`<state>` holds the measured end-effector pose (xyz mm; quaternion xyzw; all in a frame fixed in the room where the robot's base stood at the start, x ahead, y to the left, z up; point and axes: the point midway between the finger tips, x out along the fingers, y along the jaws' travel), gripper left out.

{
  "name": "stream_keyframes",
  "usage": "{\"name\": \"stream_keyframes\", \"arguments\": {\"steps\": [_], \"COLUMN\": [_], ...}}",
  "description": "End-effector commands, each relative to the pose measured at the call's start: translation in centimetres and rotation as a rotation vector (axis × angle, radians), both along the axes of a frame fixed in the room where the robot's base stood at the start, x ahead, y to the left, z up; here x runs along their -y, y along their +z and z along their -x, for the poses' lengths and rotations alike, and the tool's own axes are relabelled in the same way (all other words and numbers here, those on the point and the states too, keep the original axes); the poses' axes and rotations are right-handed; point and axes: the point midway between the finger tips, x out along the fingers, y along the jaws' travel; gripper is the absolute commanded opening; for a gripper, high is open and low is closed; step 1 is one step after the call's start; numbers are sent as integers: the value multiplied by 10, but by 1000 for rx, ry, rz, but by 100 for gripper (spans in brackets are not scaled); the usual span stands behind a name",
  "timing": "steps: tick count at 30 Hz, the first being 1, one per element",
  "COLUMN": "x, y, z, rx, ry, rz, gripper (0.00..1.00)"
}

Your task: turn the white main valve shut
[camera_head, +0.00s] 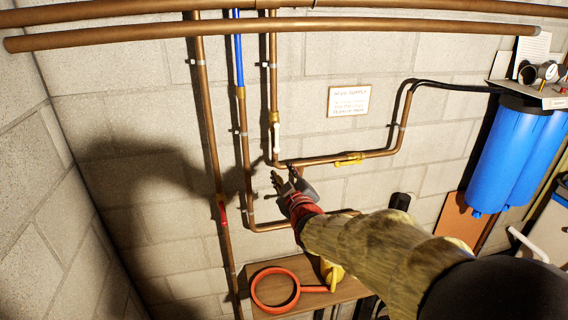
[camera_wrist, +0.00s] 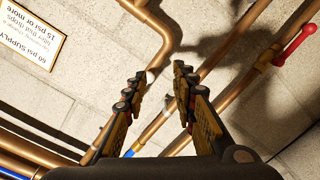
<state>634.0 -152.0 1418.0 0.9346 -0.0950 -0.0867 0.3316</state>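The white main valve handle (camera_head: 276,138) shows in the head view, lying along a vertical copper pipe above a bend. My gripper (camera_head: 285,182) is just below that handle and in front of the pipes, apart from the handle. In the wrist view the two fingers of my gripper (camera_wrist: 165,95) stand well apart with nothing held between them. Copper pipes run behind the gap. I cannot make out the white handle in the wrist view.
A red valve handle (camera_head: 222,208) is on the left pipe, and a yellow one (camera_head: 350,160) is on the horizontal pipe. A sign (camera_head: 348,101) hangs on the wall. A wooden shelf (camera_head: 345,293) with a red ring-shaped tool (camera_head: 255,290) is below. Blue filter housings (camera_head: 505,155) hang at right.

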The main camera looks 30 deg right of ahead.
Motion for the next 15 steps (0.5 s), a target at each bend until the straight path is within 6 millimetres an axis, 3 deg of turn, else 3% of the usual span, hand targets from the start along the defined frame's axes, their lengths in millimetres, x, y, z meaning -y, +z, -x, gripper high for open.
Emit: {"name": "stream_keyframes", "arguments": {"steps": [4,10,15], "x": [0,2,6], "y": [25,28,28], "z": [-1,-11,-31], "rx": [76,74,73], "ry": [6,7,7], "rz": [92,115,113], "gripper": [27,27,27]}}
